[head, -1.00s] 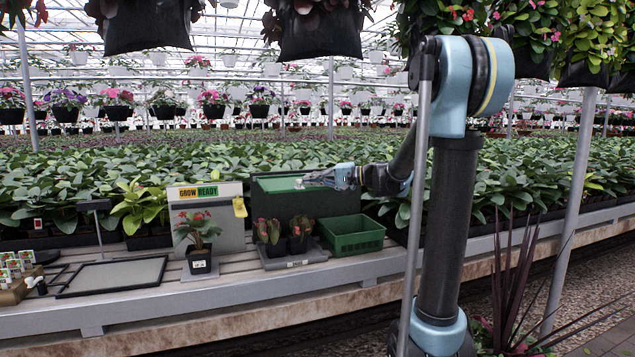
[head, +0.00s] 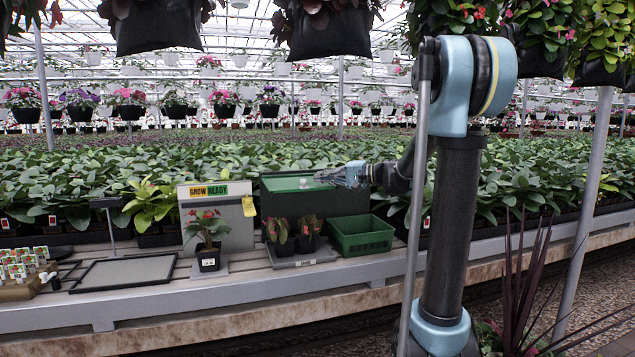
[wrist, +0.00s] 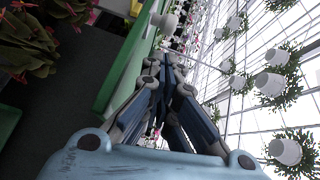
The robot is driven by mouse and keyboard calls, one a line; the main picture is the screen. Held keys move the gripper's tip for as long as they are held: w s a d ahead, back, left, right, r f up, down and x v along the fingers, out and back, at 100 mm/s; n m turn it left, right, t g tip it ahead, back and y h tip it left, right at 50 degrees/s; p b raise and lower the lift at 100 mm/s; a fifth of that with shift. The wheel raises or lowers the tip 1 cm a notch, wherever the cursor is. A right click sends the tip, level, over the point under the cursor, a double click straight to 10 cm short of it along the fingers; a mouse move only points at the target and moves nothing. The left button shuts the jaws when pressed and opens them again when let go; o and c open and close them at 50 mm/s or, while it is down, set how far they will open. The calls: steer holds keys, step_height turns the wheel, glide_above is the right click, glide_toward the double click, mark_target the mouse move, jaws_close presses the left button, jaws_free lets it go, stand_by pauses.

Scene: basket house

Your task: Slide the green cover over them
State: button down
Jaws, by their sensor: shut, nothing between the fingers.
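The green cover (head: 284,184) shows as a flat panel at the top of a dark box (head: 345,200) on the bench. A small white knob (head: 303,182) stands on it. In the wrist view the green edge (wrist: 122,65) runs along the dark wall, with a white knob (wrist: 168,22) beyond my fingertips. My gripper (head: 318,177) is shut and empty, just right of the knob and slightly above it; it also shows in the wrist view (wrist: 162,62). Two reddish potted plants (head: 293,236) stand on a grey tray (head: 303,259) in front of the box.
A green crate (head: 362,246) stands right of the plants. Left are a sign board (head: 219,231) marked GROW READY, a flowering potted plant (head: 207,240) and a flat black-framed panel (head: 125,271). Leafy plants fill the bench behind; baskets hang above.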

steer(key=w+v, duration=0.1)
steer(key=v, duration=0.9)
steer(key=s+d+f+g+h, duration=0.15)
steer(key=s+f+h, duration=0.65)
steer(key=s+f, duration=0.95)
steer(key=s+d+f+n+h, duration=0.1)
steer(key=s+d+f+h, duration=0.7)
steer(key=s+d+f, duration=0.4)
steer(key=s+f+g, duration=0.1)
steer(key=s, duration=0.3)
steer(key=shift+d+n, duration=0.25)
steer(key=shift+n, duration=0.15)
steer(key=shift+s, duration=0.1)
